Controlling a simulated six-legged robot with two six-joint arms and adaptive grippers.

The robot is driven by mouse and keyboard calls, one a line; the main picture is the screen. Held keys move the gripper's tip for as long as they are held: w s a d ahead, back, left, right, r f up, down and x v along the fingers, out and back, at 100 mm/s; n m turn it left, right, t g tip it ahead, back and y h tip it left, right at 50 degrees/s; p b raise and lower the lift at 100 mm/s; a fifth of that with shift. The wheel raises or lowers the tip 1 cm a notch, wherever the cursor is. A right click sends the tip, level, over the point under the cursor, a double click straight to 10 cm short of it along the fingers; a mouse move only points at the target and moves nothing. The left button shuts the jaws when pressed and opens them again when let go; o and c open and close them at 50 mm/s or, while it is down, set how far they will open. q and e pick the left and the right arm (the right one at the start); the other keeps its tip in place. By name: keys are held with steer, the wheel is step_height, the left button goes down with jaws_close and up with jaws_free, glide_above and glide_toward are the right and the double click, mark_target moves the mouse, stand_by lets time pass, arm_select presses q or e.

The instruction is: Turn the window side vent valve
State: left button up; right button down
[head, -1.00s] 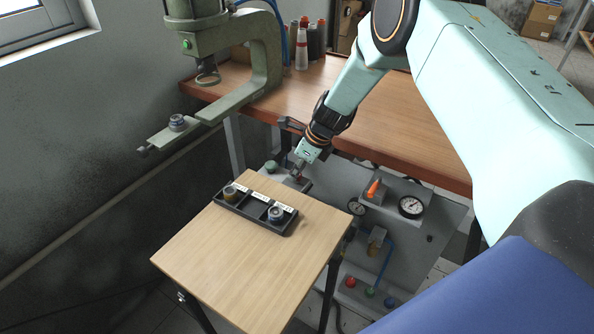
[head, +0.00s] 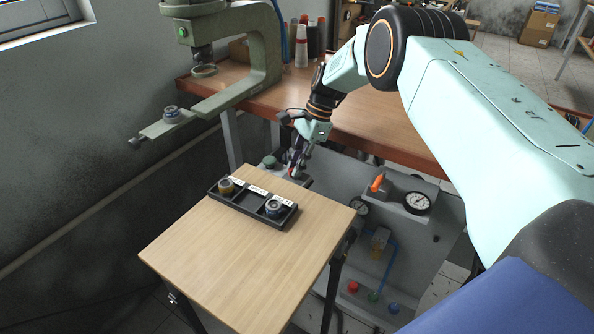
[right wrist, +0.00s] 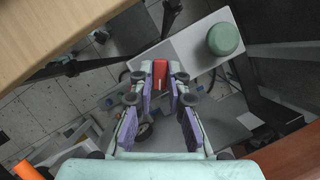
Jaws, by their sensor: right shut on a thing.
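My right gripper (head: 299,163) is low behind the small wooden table, at the window-side end of the grey pneumatic panel (head: 335,210). In the right wrist view, its two fingers (right wrist: 161,92) are shut on a red vent valve handle (right wrist: 160,68), one finger on each side. The handle shows in the head view only as a small red patch (head: 291,170), mostly hidden by the fingers. A green round knob (right wrist: 223,39) is beside it on the grey block; it also shows in the head view (head: 269,162). My left gripper is not in view.
The small wooden table (head: 245,255) bears a black tray (head: 246,205) with cup-like parts, close in front of my gripper. An orange lever (head: 377,183) and a gauge (head: 417,203) are to the right. The workbench (head: 390,130) and green press (head: 262,55) stand behind.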

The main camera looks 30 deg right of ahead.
steer(key=n+b, duration=0.1)
steer(key=n+g+b, duration=0.1)
steer(key=n+b, duration=0.2)
steer(key=shift+w+f+n+g+h+b, duration=0.1)
steer(key=shift+w+n+g+h+b, duration=0.2)
steer(key=shift+n+g+b, duration=0.1)
steer(key=shift+n+b, duration=0.7)
steer(key=shift+r, duration=0.25)
steer(key=c, duration=1.3)
jaws_free()
steer(key=shift+s+f, duration=0.1)
step_height(320, 180, up, 10)
steer(key=shift+g, duration=0.3)
